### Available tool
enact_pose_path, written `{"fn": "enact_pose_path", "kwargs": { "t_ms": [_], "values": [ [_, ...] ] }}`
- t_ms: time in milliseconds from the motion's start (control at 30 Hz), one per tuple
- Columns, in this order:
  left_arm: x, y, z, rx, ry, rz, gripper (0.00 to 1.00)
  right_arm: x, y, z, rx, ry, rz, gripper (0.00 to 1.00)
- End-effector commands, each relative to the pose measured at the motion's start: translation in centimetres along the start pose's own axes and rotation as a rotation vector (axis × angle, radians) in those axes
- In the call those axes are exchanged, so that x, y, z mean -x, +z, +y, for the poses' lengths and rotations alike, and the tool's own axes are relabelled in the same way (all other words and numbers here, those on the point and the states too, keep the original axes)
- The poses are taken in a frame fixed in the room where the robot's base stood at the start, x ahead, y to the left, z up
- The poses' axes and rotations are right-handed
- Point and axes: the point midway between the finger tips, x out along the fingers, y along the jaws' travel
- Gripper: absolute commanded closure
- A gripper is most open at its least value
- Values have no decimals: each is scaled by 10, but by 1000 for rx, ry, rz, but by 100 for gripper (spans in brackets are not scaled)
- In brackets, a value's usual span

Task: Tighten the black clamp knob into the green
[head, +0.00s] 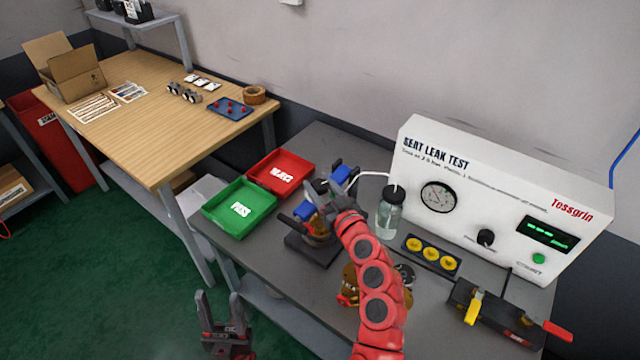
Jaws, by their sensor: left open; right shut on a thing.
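The test fixture (300,250) stands on the grey bench, with blue clamp parts (304,210) and a brass-coloured body partly visible. My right gripper (338,197) is at the top of this fixture, shut, apparently on the black clamp knob. The gripper and the red arm hide most of the knob, so its grip and turn are hard to see. No green mark for the knob can be made out. My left gripper (228,328) is open and empty, low in front of the bench.
The green PASS tray (240,228) and a red tray (282,155) are left of the fixture. A clear bottle (390,218), a yellow-button strip (432,254) and the white seat leak tester (470,190) stand right. A black tool (490,318) lies front right.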

Motion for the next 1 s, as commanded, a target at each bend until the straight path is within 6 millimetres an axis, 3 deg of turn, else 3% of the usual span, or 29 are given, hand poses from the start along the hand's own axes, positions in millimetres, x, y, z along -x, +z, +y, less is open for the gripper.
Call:
{"fn": "enact_pose_path", "kwargs": {
  "t_ms": [300, 500, 1000],
  "values": [
    [-50, -8, -2, 0, 0, 0, 50, 0, -7, -3, -1, 217, -7, 100],
    [-72, -12, -4, 0, 0, 0, 50, 0, -4, -2, -1, 308, -6, 100],
    [-83, -14, -4, 0, 0, 0, 50, 0, 0, 0, 1, 370, -1, 100]
  ]
}}
